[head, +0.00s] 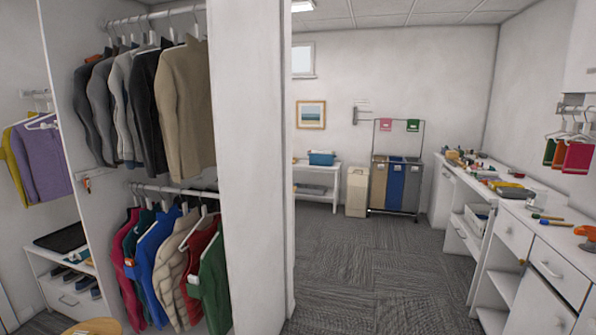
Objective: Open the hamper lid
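The likely hamper is a beige upright bin (356,191) standing against the far wall, in the back middle of the head view. Its top looks covered by a pale lid (358,170), which appears closed, though it is small at this distance. Beside it on the right stands a laundry sorter (396,185) with tan, blue and dark grey bags on a wheeled frame. Neither of my grippers shows in the head view.
A white partition (252,150) and hanging clothes (165,250) fill the left. A low white table (318,168) with a blue box (321,158) stands left of the bin. Cluttered white counters (500,195) line the right. Carpet (375,265) between is clear.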

